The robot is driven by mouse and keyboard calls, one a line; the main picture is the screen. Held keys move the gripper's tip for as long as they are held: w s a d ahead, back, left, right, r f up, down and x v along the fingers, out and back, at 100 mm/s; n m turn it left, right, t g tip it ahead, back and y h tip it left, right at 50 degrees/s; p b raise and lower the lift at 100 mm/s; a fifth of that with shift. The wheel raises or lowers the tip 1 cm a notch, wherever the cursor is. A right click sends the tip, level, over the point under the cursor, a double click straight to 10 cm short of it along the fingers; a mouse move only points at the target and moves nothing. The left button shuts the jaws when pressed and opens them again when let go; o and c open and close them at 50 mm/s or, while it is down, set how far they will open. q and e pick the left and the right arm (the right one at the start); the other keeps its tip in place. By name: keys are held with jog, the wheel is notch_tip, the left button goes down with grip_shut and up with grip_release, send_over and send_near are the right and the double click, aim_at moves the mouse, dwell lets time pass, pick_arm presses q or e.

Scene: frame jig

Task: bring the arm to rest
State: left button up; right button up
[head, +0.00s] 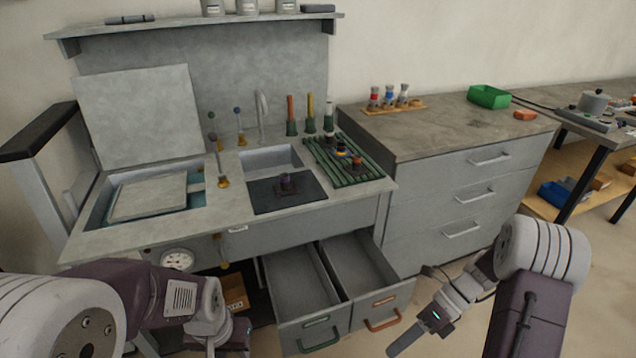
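My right arm (540,250) comes in from the right and bends down to the left. Its gripper (408,340) points down and left in front of the cabinet, apart from the open drawers; its fingers show side-on, so the gap between them is hidden. Nothing is seen in it. My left arm (130,285) comes in from the lower left. Its gripper (236,338) is low, near the bottom edge and left of the drawers, mostly cut off or hidden by its own links.
Two drawers stand open below the worktop, with a green handle (318,345) and an orange handle (383,323). The grey station (150,235) has a raised lid (142,115) and a sink (270,160). Floor shows between cabinet and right arm.

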jog(key=s+a+r+n+t+h, duration=0.15)
jog(key=n+h, duration=0.25)
jog(key=n, duration=0.4)
jog(key=s+a+r+n+t+h, duration=0.1)
jog(key=s+a+r+n+h, duration=0.15)
jog(key=n, duration=0.55)
jog(key=w+d+f+n+t+h, duration=0.1)
jog(key=d+f+n+t+h, duration=0.2)
jog(key=n, duration=0.7)
notch_tip(320, 180, up, 26)
jog(key=n+p, duration=0.1)
jog(key=p, duration=2.4)
jog(key=shift+w+d+n, duration=0.3)
jog(key=shift+w+d, duration=0.05)
jog(key=shift+d, duration=0.05)
